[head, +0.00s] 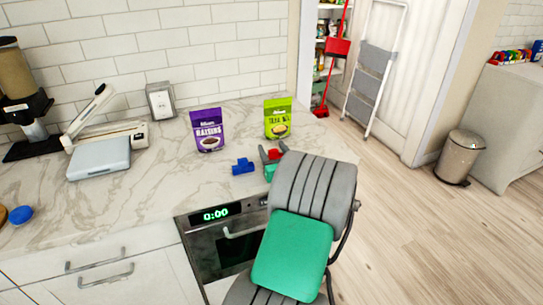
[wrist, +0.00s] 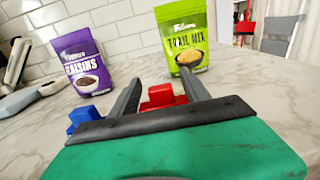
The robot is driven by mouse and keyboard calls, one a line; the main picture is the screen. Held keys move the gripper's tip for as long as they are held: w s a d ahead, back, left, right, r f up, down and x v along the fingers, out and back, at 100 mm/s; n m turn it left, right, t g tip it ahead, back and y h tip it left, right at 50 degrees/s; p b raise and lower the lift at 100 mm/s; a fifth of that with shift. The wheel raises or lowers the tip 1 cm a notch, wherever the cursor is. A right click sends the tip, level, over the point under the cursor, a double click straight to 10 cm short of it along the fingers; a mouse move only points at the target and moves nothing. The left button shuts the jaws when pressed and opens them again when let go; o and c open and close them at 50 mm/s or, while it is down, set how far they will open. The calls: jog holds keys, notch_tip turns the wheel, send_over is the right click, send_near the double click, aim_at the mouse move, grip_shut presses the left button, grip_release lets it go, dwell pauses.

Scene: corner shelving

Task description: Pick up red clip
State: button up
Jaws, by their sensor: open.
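The red clip (head: 276,154) lies on the marble counter in front of the green trail mix bag. In the wrist view the red clip (wrist: 161,97) shows between the two fingers, its lower part hidden behind the dark front edge of my gripper. My gripper (head: 270,152) is open, its fingers on either side of the clip at counter height. In the wrist view my gripper (wrist: 158,80) has a clear gap between each finger and the clip on the left, while the right finger is close to it. I cannot tell whether they touch.
A blue clip (head: 243,167) lies left of my gripper. The purple raisins bag (head: 208,130) and green trail mix bag (head: 278,118) stand upright behind. The counter's middle (head: 165,180) is clear.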

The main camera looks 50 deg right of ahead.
jog(key=shift+x, duration=1.2)
jog(key=shift+c, duration=0.5)
grip_shut()
